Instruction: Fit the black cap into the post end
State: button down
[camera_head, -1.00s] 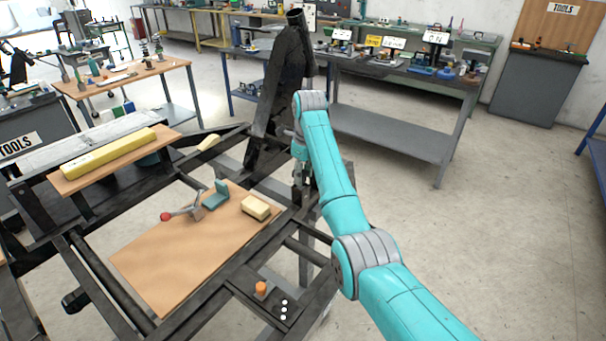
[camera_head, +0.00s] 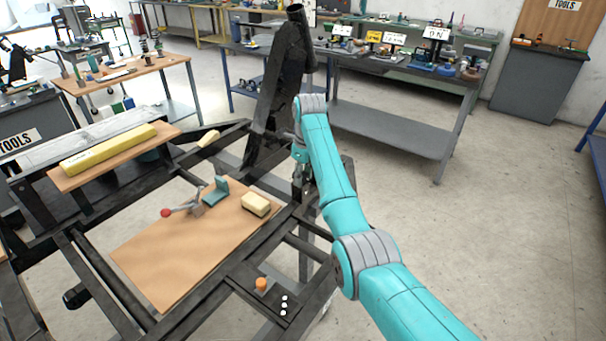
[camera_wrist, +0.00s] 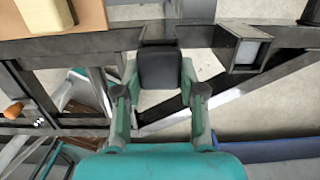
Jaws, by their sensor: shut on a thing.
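My gripper (camera_wrist: 160,80) is shut on the black cap (camera_wrist: 160,68), a dark square block with rounded edges, held between two green fingers in the wrist view. A dark square tube with an open, light-edged end (camera_wrist: 248,52) shows right of the cap, apart from it; it looks like the post end. A dark frame part lies just beyond the cap, and I cannot tell whether they touch. In the head view my gripper (camera_head: 301,180) is small and dark beside the black frame's far right corner, and the cap cannot be made out.
The black frame (camera_head: 95,275) carries a wooden board (camera_head: 185,255) with a pale block (camera_head: 256,204) and a red-knobbed clamp (camera_head: 190,207). A tall black strut (camera_head: 282,85) rises behind my gripper. An orange piece (camera_head: 261,285) sits near the front. Floor at the right is clear.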

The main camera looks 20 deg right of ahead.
aim_at(304, 175)
jog(key=shift+f, duration=0.2)
jog(key=c, duration=0.6)
grip_release()
jog(key=shift+s+d+r, duration=0.1)
jog(key=shift+r, duration=1.8)
jog(key=shift+s+d+r, duration=0.1)
jog(key=shift+r, duration=1.75)
jog(key=shift+f, duration=0.1)
